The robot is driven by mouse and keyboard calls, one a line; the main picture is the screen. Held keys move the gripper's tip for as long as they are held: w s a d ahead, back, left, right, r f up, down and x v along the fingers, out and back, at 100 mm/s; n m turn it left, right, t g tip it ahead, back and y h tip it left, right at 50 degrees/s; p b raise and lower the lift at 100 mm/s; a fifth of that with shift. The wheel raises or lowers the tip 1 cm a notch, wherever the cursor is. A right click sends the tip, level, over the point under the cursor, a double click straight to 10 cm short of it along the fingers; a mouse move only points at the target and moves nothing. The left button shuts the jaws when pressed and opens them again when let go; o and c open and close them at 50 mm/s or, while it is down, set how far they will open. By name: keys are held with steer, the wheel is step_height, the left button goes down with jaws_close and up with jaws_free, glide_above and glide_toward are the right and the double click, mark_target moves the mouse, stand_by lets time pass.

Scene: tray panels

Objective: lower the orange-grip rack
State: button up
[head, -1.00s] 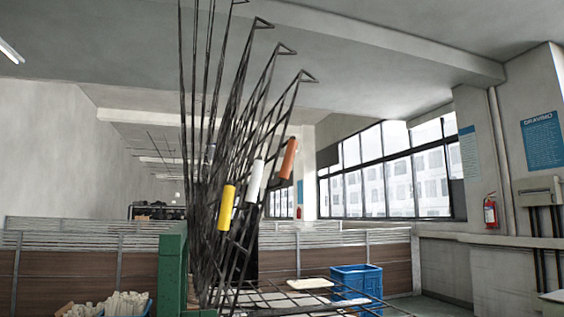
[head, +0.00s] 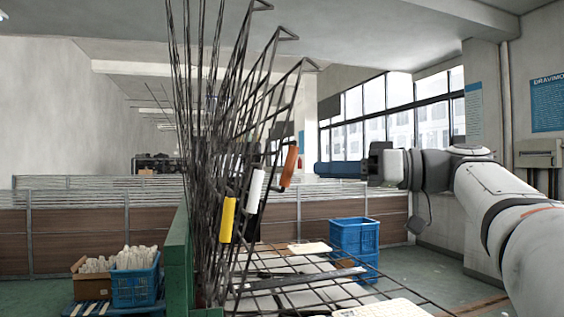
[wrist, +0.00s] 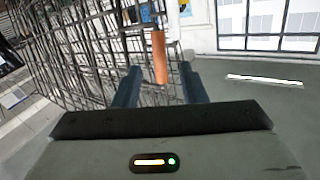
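In the wrist view the orange grip (wrist: 160,57) appears upright between and beyond the two dark fingers of my gripper (wrist: 160,85). The fingers are spread open with nothing between them.
A lowered wire rack (head: 330,292) with flat pale pieces on it lies below the raised ones. A green post (head: 177,260) stands at left. Blue crates (head: 354,236) stand on the floor behind. Open air lies around my gripper.

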mark_target(293, 168)
steer(key=p+x, duration=0.1)
steer(key=x, duration=0.2)
steer(key=p+x, duration=0.1)
steer(key=x, duration=0.3)
steer(key=shift+a+r, duration=0.2)
steer(key=shift+a, duration=0.15)
steer(key=shift+w, duration=0.15)
jaws_close()
